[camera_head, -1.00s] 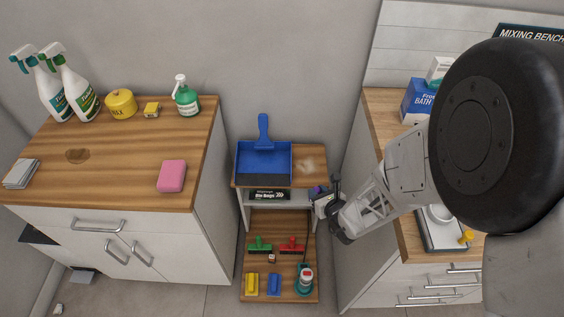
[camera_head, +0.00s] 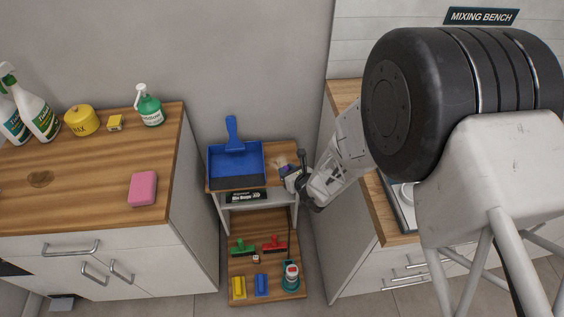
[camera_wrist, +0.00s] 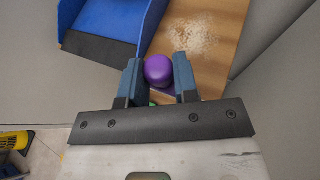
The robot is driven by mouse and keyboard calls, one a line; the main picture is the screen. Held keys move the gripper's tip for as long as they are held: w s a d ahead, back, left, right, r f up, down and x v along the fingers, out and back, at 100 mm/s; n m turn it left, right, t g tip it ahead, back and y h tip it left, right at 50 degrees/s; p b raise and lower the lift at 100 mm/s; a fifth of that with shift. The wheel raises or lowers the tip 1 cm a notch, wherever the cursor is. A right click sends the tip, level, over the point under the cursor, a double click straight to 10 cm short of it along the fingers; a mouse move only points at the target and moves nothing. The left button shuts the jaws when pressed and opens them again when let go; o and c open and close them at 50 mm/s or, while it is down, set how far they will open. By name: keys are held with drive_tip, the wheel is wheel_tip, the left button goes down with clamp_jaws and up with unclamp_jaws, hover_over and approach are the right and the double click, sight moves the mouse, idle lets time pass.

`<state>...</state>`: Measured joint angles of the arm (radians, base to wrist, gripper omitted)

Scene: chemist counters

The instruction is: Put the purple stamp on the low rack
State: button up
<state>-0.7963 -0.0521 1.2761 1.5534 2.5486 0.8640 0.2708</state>
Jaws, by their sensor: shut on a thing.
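My gripper (camera_head: 288,171) is at the right front edge of the low rack's top board (camera_head: 285,152), between the two counters. It is shut on the purple stamp. In the wrist view, the stamp's rounded purple knob (camera_wrist: 158,70) sits between the two fingertips (camera_wrist: 158,80), with a darker purple part below it. The bare wooden top board with a pale dusty patch (camera_wrist: 188,42) lies just beyond the fingers. In the head view the stamp is mostly hidden by the gripper, and I cannot tell whether it touches the board.
A blue dustpan (camera_head: 237,158) fills the left of the rack's top. A black box (camera_head: 246,196) is on the shelf below. The left counter (camera_head: 75,205) and right counter (camera_head: 385,235) flank the rack.

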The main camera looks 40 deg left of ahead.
drive_tip(key=w+a, duration=0.4)
drive_tip(key=a, duration=0.1)
drive_tip(key=shift+w+a+f, duration=0.25)
drive_tip(key=shift+f, duration=0.1)
drive_tip(key=shift+w+a, duration=0.25)
drive_tip(key=shift+a, duration=0.05)
drive_tip(key=shift+f, duration=1.8)
drive_tip(key=o, duration=0.9)
drive_tip(key=shift+f, duration=0.1)
drive_tip(key=shift+v, duration=3.8)
